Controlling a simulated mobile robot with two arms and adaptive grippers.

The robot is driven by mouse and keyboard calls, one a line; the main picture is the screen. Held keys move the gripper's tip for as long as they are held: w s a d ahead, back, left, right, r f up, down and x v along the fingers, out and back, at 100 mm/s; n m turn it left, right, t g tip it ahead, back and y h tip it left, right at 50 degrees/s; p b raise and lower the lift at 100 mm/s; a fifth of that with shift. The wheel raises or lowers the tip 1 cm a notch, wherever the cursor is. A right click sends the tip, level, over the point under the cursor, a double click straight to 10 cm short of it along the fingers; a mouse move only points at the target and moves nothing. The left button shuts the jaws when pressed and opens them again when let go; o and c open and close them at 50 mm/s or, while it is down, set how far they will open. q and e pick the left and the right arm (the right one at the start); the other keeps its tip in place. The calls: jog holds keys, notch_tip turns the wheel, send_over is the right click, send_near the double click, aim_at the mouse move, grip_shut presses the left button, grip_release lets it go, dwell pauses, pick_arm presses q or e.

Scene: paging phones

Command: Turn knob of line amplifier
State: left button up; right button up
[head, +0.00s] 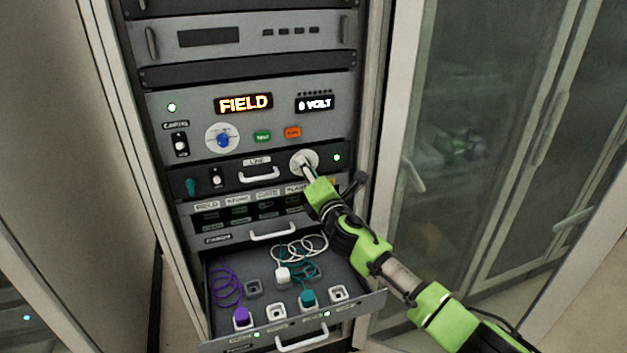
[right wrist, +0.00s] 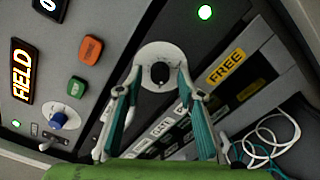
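The line amplifier (head: 228,181) is the black rack panel with a "LINE" label, a silver handle and a green light at its right end. Its knob is small and black on a round white dial (head: 297,157); my right gripper mostly hides it in the head view. In the right wrist view the knob (right wrist: 160,73) shows in the middle of the dial. My right gripper (right wrist: 160,80) is open, with one finger on each side of the knob and a gap visible on both sides. Contact with the dial cannot be told. My left gripper is not in view.
Above is a panel with a lit "FIELD" display (head: 243,104), a blue knob (head: 223,139), and green and orange buttons. Below, an open drawer (head: 358,304) holds coiled cords and plugs. Glass cabinet doors (head: 480,130) stand at the right.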

jog(key=v, duration=1.1)
jog(key=shift+s, duration=0.35)
jog(key=shift+d, duration=0.1)
